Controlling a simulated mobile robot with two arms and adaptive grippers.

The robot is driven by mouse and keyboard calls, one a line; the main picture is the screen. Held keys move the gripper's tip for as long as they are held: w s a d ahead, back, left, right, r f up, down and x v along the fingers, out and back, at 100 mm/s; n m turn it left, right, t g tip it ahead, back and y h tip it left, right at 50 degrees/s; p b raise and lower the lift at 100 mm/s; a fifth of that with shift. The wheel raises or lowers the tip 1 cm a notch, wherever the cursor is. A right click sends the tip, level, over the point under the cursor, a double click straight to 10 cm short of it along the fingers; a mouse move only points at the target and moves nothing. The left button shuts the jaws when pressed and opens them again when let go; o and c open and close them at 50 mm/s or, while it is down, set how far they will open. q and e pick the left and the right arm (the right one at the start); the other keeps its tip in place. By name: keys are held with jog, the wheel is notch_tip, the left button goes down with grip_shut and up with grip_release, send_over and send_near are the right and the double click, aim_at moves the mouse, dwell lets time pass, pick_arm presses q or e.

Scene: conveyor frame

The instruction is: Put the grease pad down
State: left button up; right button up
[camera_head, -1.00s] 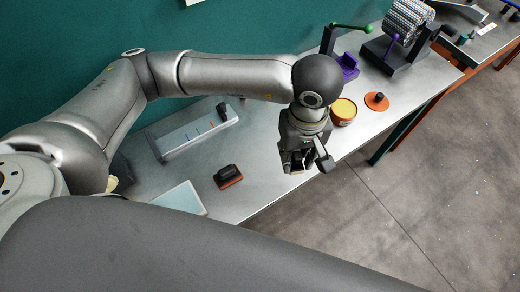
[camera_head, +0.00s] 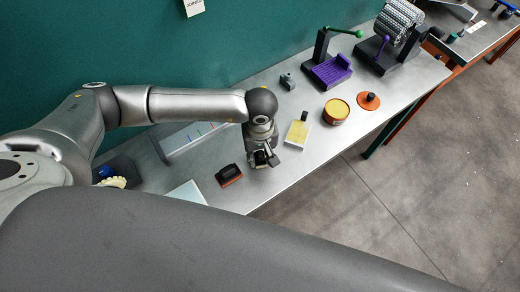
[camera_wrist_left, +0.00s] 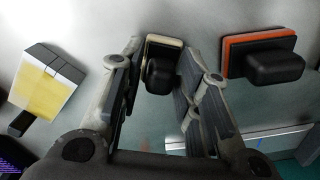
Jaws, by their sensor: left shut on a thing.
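My left gripper (camera_head: 264,163) is low over the bench, just right of the orange-edged pad. It is shut on a small pad with a black knob and a cream edge, taken as the grease pad; it shows between the fingers in the left wrist view (camera_wrist_left: 161,66). In the head view the gripper mostly hides it. I cannot tell whether its underside touches the bench. The similar orange-edged pad (camera_head: 229,175) lies apart on the bench; it also shows in the left wrist view (camera_wrist_left: 262,54). My right gripper is not in view.
On the bench (camera_head: 300,171), a white and yellow block (camera_head: 297,131) lies right of the gripper. Further right are an open yellow-filled tin (camera_head: 335,111), an orange lid (camera_head: 368,101) and a purple fixture (camera_head: 328,71). A pale panel (camera_head: 186,194) lies at left. The front edge is close.

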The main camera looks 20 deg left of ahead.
aim_at(260, 153)
pick_arm(q)
jog(key=shift+f+b, duration=0.25)
jog(key=shift+b, duration=0.05)
jog(key=o, duration=0.9)
jog(key=shift+r, duration=0.1)
jog(key=shift+r, duration=0.1)
jog(key=shift+r+p, duration=0.15)
jog(key=shift+p, duration=0.2)
notch_tip(260, 153, up, 10)
jog(key=b, duration=0.3)
jog(key=shift+r, duration=0.95)
